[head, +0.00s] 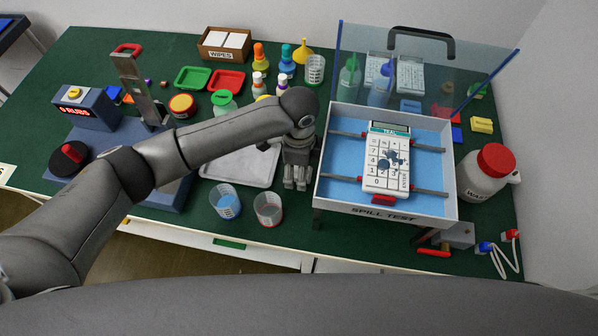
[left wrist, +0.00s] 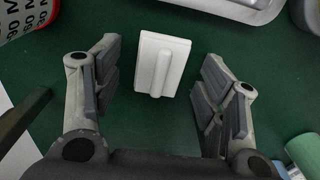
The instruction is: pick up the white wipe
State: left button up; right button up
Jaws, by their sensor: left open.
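A white wipe (left wrist: 150,66), a flat block with a raised ridge along its middle, lies on the green table in the left wrist view. It sits between and slightly beyond the fingers of my left gripper (left wrist: 160,56), with clear gaps on both sides and no contact. In the head view my left gripper (head: 297,184) points down beside the spill-test tray, and the wipe under it is hidden. More white wipes (head: 226,40) stand in a brown box labelled WIPES at the back. My right gripper is not in view.
The white spill-test tray (head: 337,206) with a clear raised lid (head: 455,75) stands just right of my left gripper. A cup of blue liquid (head: 226,205) and a red-based cup (head: 268,210) stand near the front edge. A grey tray (head: 240,168) lies left.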

pick_arm(q)
jog(key=c, duration=0.8)
jog(key=shift+r, duration=0.55)
notch_tip(320, 180, up, 2)
jog(key=shift+s+r+b, duration=0.1)
jog(key=shift+b, duration=0.2)
jog(key=s+a+r, duration=0.3)
jog(key=s+r, duration=0.6)
jog(key=s, duration=0.4)
jog(key=shift+s+a+r, duration=0.2)
jog(key=shift+a+r, duration=0.05)
jog(key=shift+r, duration=0.1)
